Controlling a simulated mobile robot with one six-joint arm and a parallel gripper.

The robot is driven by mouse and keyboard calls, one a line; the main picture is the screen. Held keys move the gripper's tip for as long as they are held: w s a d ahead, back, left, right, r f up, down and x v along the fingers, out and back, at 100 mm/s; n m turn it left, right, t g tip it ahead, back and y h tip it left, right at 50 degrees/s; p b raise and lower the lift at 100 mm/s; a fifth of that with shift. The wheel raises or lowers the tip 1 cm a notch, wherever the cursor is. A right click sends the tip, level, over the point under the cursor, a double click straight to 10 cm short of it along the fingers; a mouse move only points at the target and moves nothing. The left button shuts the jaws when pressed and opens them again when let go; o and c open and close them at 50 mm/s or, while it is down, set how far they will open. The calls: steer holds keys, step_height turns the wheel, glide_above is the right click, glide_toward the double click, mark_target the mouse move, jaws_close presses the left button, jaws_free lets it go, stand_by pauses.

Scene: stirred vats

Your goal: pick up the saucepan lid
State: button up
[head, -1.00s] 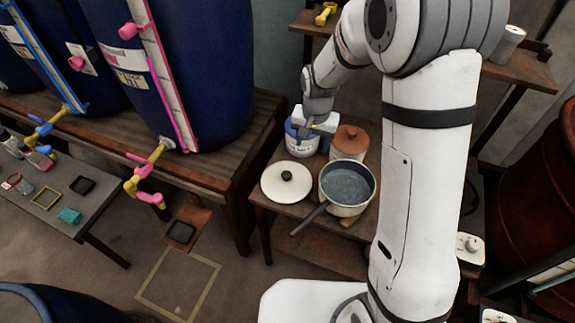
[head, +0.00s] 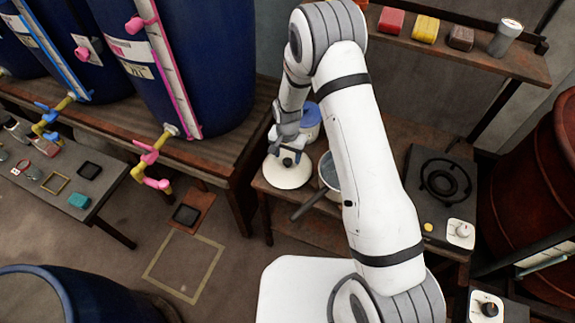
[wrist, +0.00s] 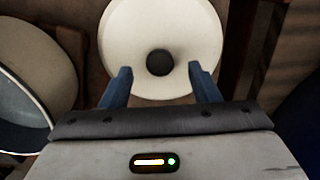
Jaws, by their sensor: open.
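The saucepan lid (head: 287,174) is a round cream disc with a dark knob, lying flat on the small wooden table. It also shows in the wrist view (wrist: 190,30), with its dark knob (wrist: 160,63) just beyond and between my fingertips. My gripper (wrist: 160,72) is open and empty, its two blue fingers apart over the near part of the lid. In the head view my gripper (head: 287,152) is above the lid and partly hides it. The frames do not show whether the fingers are low enough to flank the knob.
The saucepan (head: 328,172) stands right of the lid, partly hidden by my arm; its rim shows at left in the wrist view (wrist: 45,118). A blue-and-white pot (head: 309,122) stands behind. A burner (head: 441,183) is at right. Blue vats stand at left.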

steer(key=shift+f, duration=1.2)
steer(key=shift+c, duration=0.4)
jaws_close()
